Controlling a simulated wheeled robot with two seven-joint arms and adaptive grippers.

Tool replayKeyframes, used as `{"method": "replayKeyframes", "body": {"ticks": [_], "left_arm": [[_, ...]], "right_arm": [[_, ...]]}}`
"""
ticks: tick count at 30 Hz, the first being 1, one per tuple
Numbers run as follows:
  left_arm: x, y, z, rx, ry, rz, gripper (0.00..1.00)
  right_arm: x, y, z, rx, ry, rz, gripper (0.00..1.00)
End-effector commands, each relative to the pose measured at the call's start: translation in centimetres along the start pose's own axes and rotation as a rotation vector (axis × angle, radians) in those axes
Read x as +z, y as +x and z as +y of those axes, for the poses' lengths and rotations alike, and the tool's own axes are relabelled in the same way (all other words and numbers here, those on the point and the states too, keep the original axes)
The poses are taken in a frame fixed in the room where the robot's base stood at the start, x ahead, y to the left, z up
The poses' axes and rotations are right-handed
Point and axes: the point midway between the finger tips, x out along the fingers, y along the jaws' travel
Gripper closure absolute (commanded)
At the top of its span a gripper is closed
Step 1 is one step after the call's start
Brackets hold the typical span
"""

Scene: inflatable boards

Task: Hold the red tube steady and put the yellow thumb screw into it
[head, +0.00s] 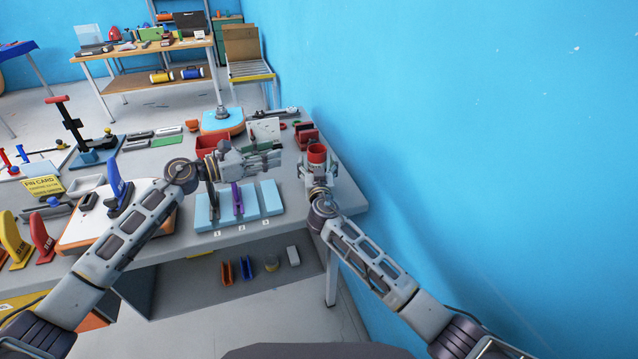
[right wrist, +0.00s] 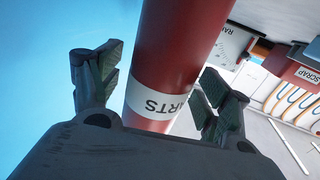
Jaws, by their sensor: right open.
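The red tube (head: 317,152) stands upright near the right edge of the workbench, its open top facing up. In the right wrist view the tube (right wrist: 185,50) carries a white label and passes between the two fingers of my right gripper (right wrist: 158,92). That gripper is open, with a finger on each side of the tube. In the head view my right gripper (head: 317,172) is at the tube, just below its top. My left gripper (head: 270,154) is just left of the tube, pointing right towards it; its jaw state is unclear. I cannot make out the yellow thumb screw.
Light-blue blocks (head: 271,198) marked with numbers lie in front of my left gripper. A red bin (head: 212,142) and a pale upright board (head: 265,129) stand behind it. The blue wall (head: 480,130) is close on the right. The lower shelf (head: 180,280) holds small parts.

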Motion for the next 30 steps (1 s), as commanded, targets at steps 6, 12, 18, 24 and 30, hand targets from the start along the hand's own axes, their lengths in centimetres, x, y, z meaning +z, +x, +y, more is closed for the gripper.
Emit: {"method": "replayKeyframes", "body": {"ticks": [6, 12, 18, 24, 30], "left_arm": [[0.0, 0.0, 0.0, 0.0, 0.0, 0.0, 0.62], [0.0, 0.0, 0.0, 0.0, 0.0, 0.0, 0.62], [0.0, 0.0, 0.0, 0.0, 0.0, 0.0, 0.62], [0.0, 0.0, 0.0, 0.0, 0.0, 0.0, 0.62], [0.0, 0.0, 0.0, 0.0, 0.0, 0.0, 0.62]], "right_arm": [[0.1, -1.6, 0.0, 0.001, 0.002, -0.001, 0.23], [0.1, -3.4, 0.0, 0.0, 0.002, -0.002, 0.23], [0.1, -5.1, 0.0, 0.0, 0.001, -0.002, 0.23], [0.2, -6.9, 0.0, 0.001, 0.001, -0.003, 0.23], [0.2, -8.7, 0.0, 0.001, 0.001, -0.004, 0.23]]}}
